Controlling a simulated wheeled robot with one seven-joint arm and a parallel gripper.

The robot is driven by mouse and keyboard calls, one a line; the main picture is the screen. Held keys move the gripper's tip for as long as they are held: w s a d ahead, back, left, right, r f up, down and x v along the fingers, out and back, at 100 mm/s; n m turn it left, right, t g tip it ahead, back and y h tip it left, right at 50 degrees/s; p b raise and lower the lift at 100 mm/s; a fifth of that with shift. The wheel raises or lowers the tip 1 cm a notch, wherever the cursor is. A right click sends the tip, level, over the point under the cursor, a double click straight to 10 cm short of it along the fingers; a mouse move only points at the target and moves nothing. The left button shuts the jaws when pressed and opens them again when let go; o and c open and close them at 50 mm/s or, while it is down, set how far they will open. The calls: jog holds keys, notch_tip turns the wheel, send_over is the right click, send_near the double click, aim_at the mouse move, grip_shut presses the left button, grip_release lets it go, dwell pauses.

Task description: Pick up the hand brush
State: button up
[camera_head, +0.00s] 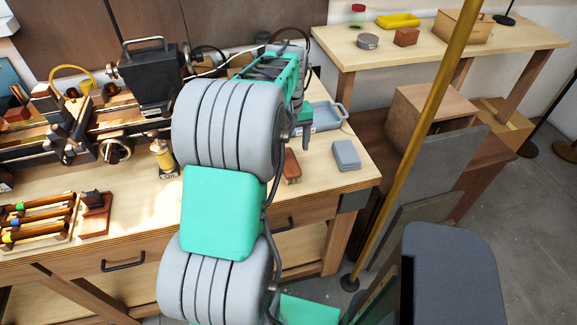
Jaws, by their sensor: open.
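My arm rises through the middle of the picture and reaches over the workbench (335,181). My gripper (284,62) is at its far end, over the back right part of the bench, and looks small and partly hidden by the arm. It is open, and I see nothing held in it. I cannot pick out the hand brush for certain. A small reddish-brown piece (291,166) lies on the bench just right of my arm and could be it, but it is too small to tell. My gripper is well beyond this piece.
A grey-blue box (346,155) and a grey tray (325,118) are on the bench's right end. A lathe (60,133) and a rack of tools (38,220) stand at left. A brass pole (417,130) rises at right. A side table (450,57) stands behind.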

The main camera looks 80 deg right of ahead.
aim_at(288, 160)
notch_tip(288, 160, down, 7)
jog(key=shift+w+r+p, duration=0.1)
jog(key=shift+w+p, duration=0.05)
jog(key=shift+p, duration=0.6)
jog(key=c, duration=1.6)
